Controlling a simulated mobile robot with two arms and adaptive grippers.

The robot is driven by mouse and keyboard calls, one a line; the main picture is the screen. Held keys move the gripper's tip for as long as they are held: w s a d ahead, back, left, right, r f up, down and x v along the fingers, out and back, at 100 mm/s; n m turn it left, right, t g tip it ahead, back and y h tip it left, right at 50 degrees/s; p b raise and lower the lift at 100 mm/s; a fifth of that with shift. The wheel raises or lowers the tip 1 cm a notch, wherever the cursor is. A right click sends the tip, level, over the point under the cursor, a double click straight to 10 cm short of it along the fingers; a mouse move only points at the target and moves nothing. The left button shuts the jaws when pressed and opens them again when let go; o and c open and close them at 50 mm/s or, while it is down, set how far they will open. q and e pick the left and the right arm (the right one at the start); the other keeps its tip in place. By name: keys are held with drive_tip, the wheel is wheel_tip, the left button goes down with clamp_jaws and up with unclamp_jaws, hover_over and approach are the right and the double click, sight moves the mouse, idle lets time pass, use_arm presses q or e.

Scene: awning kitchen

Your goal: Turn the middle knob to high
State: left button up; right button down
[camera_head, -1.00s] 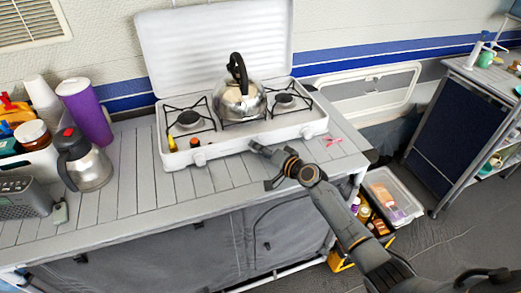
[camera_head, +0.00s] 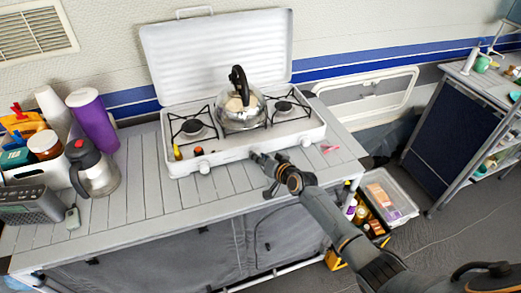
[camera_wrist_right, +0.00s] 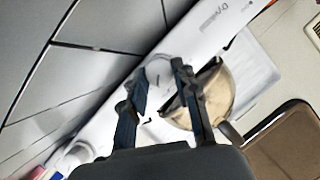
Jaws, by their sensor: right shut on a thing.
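The white stove (camera_head: 235,150) stands on the slatted counter with its lid up. Its left knob (camera_head: 203,167) and right knob (camera_head: 306,142) show on the front face. My right gripper (camera_head: 257,157) is at the middle of that face and hides the middle knob in the head view. In the right wrist view, the middle knob (camera_wrist_right: 158,68) is a pale round shape between the two dark fingers of my right gripper (camera_wrist_right: 163,80), which is shut on it. The knob's setting cannot be read. My left gripper is not in view.
A metal kettle (camera_head: 241,110) with a black handle sits on the stove's middle, just behind my gripper. A steel jug (camera_head: 97,175), a purple cup (camera_head: 93,122) and a grey radio (camera_head: 32,205) stand at the left. The counter front is mostly clear.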

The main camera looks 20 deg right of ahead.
drive_tip(key=p, duration=0.1)
drive_tip(key=n+h+p, duration=0.1)
drive_tip(key=p, duration=0.1)
drive_tip(key=shift+a+r+n, duration=0.2)
drive_tip(key=shift+r+n, duration=0.1)
drive_tip(key=shift+r, duration=0.05)
drive_tip(key=shift+f+n+h+p, duration=0.2)
drive_tip(key=shift+n+h+p, duration=0.65)
drive_tip(key=shift+p, duration=0.35)
drive_tip(key=c, duration=1.3)
unclamp_jaws()
drive_tip(key=v, duration=1.2)
drive_tip(key=shift+a, duration=0.1)
